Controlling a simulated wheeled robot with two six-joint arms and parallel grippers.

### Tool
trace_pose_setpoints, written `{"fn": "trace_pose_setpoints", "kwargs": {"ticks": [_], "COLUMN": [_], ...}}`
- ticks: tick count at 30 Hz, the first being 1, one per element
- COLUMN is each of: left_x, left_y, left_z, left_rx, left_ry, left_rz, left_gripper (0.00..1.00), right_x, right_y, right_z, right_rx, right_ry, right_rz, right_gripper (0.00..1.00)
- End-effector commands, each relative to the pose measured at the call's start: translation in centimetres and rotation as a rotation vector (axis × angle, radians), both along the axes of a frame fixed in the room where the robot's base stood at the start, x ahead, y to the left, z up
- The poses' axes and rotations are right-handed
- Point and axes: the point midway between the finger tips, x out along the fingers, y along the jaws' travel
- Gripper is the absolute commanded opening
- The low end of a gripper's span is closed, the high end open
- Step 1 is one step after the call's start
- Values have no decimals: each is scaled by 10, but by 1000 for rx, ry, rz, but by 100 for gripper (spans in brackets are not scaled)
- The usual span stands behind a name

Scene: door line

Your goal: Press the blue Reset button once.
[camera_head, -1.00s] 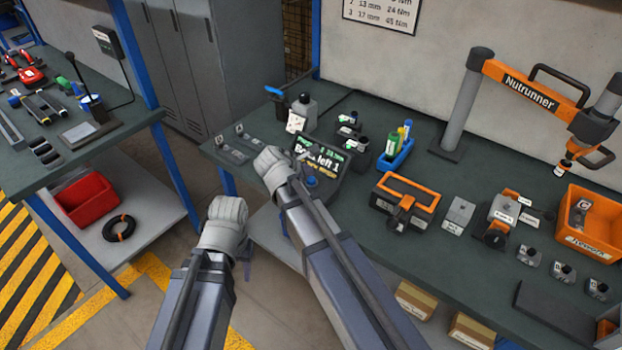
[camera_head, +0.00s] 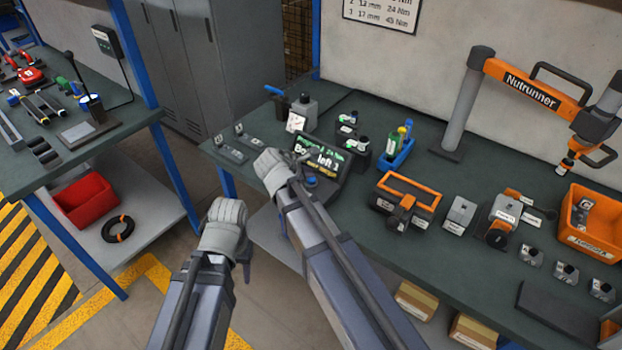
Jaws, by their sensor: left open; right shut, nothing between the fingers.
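The blue Reset button (camera_head: 311,181) shows as a small blue cap low on the dark controller box (camera_head: 345,166), just right of my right gripper. The box's screen (camera_head: 318,158) shows lit text, partly hidden by my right gripper. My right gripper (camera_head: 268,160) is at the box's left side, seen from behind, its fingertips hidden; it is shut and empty. I cannot tell whether it touches the box. My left gripper (camera_head: 240,262) is open and empty, lower left, in front of the bench edge and apart from the box.
The green bench (camera_head: 440,255) holds an orange-handled tool carrier (camera_head: 408,194), a blue holder (camera_head: 395,156) and an orange bin (camera_head: 590,225) to the right. A nutrunner arm (camera_head: 530,88) stands at the back right. A second bench (camera_head: 95,150) is at left, with floor between.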

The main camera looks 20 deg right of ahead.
Motion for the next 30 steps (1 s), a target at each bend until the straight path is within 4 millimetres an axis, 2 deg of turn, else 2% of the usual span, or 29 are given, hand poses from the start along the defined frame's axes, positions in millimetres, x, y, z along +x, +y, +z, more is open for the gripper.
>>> {"fn": "trace_pose_setpoints", "kwargs": {"ticks": [20,30], "left_x": [0,0], "left_y": [0,0], "left_z": [-9,-6], "left_rx": [0,0], "left_ry": [0,0], "left_rz": [0,0], "left_gripper": [49,49], "right_x": [0,0], "right_y": [0,0], "right_z": [-9,-6], "right_rx": [0,1], "right_ry": [0,0], "right_rz": [0,1], "right_gripper": [0,0]}}
